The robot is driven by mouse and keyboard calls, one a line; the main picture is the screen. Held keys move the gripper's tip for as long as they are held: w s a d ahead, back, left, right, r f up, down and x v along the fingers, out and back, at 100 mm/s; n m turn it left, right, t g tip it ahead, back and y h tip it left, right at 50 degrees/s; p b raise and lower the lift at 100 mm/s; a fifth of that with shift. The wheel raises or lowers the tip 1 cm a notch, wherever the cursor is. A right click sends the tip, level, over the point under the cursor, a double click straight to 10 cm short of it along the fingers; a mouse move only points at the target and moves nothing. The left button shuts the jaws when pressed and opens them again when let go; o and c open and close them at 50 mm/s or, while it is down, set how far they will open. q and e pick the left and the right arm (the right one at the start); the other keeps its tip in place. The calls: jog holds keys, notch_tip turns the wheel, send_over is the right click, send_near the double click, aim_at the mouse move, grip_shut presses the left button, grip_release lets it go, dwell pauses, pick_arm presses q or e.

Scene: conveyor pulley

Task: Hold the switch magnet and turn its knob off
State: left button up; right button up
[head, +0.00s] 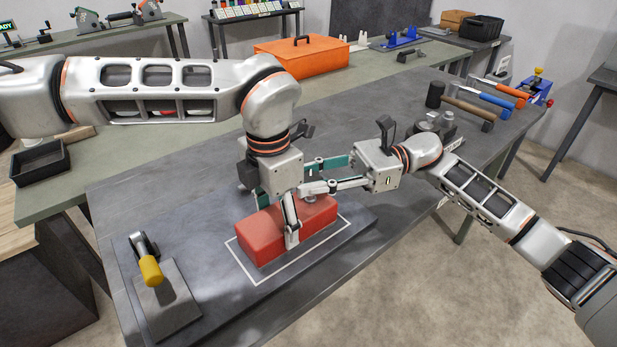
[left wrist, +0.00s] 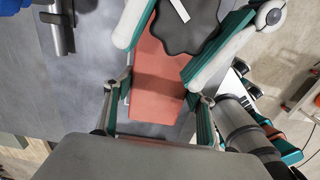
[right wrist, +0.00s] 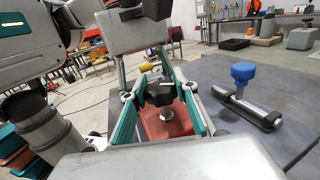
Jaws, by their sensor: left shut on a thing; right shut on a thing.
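The switch magnet is a red block (head: 262,238) on the grey plate, inside a white outline. It also shows in the left wrist view (left wrist: 158,80) and the right wrist view (right wrist: 160,125). My left gripper (head: 277,216) comes down from above and is shut on the red body, one finger on its near side. Its black lobed knob (right wrist: 160,92) with a white mark stands on a short metal stem; the left wrist view shows the knob (left wrist: 188,28) too. My right gripper (head: 307,178) reaches in from the right, shut on the knob, mostly hiding it in the head view.
A yellow-handled lever (head: 150,270) on a small plate stands left of the block. A blue-knobbed clamp (right wrist: 243,75) lies on the bench. Hammers (head: 468,112) and metal parts lie at the back right. An orange toolbox (head: 300,58) stands behind.

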jog(key=shift+f+n+g+h, duration=0.2)
jog(key=shift+n+g+h, duration=0.2)
jog(key=shift+n+g, duration=0.6)
jog(key=shift+g, duration=0.5)
jog(key=o, duration=1.2)
jog(key=shift+s, duration=0.1)
jog(key=shift+c, duration=0.2)
jog(key=shift+r, duration=0.1)
jog(key=shift+w+d, duration=0.2)
jog(key=shift+d, duration=0.1)
jog(key=v, duration=1.1)
jog(key=shift+d, duration=0.15)
jog(key=shift+r, duration=0.1)
pick_arm(q)
jog(key=o, duration=2.4)
